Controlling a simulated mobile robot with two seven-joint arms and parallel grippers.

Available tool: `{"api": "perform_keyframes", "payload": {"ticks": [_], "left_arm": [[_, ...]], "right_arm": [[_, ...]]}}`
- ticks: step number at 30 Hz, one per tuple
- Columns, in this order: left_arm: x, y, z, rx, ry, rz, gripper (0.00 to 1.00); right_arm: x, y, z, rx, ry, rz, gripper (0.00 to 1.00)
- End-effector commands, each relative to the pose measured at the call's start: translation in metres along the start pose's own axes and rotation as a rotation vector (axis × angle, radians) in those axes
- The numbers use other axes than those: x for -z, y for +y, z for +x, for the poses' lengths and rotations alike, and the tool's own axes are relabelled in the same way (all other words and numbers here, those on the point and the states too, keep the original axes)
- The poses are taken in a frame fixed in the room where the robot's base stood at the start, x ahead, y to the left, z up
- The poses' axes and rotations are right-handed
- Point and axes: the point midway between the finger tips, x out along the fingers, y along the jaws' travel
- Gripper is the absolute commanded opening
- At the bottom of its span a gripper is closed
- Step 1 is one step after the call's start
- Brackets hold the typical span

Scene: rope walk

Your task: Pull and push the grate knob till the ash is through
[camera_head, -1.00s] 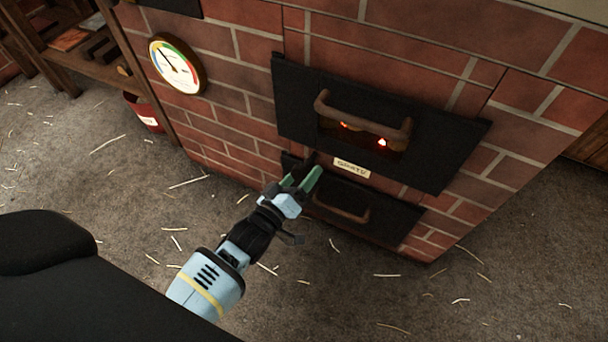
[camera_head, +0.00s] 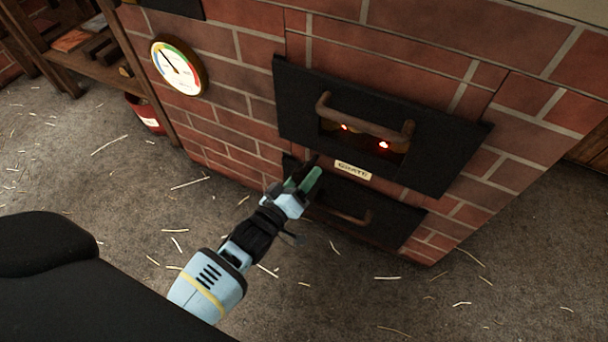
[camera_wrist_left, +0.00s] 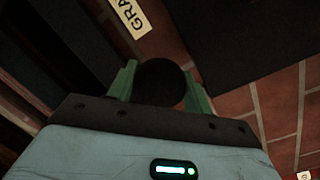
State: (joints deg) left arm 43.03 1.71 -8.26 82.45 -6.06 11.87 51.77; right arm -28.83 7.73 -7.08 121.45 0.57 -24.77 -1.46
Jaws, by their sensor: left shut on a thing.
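The grate knob (camera_wrist_left: 160,82) is round and black. In the left wrist view it sits between the two green fingers of my left gripper (camera_wrist_left: 160,92), which is shut on it. In the head view my left gripper (camera_head: 304,181) is at the brick stove front, just left of the label reading GRATE (camera_head: 353,170); the fingers mostly hide the knob there. The label also shows in the left wrist view (camera_wrist_left: 130,16). The upper fire door (camera_head: 450,150) has a brown handle and a window with red glow. Ash is not visible. My right gripper is not in view.
A lower black door (camera_head: 395,219) with a brown handle (camera_head: 343,213) lies right of my gripper. A round gauge (camera_head: 179,65) is on the bricks at left. A red bucket (camera_head: 146,113) stands by a wooden shelf. Straw bits litter the otherwise clear floor.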

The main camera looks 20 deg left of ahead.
Motion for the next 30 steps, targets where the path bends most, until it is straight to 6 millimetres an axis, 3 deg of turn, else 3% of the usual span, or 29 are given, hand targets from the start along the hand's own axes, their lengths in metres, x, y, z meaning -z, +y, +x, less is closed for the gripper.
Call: {"api": "perform_keyframes", "payload": {"ticks": [10, 22, 23, 27, 30], "left_arm": [[-0.004, 0.008, -0.052, -0.001, -0.003, -0.001, 0.09], [-0.006, 0.007, -0.059, -0.003, 0.000, -0.001, 0.09], [-0.006, 0.007, -0.059, -0.003, 0.000, 0.000, 0.52], [-0.006, 0.007, -0.059, -0.002, 0.000, 0.000, 0.70], [-0.006, 0.007, -0.059, -0.002, 0.000, 0.000, 0.70]], "right_arm": [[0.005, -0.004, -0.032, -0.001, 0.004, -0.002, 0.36], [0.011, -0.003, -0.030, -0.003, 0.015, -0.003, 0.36], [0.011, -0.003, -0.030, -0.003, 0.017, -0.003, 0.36], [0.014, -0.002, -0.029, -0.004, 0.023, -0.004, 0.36], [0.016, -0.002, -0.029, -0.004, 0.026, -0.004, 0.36]]}}
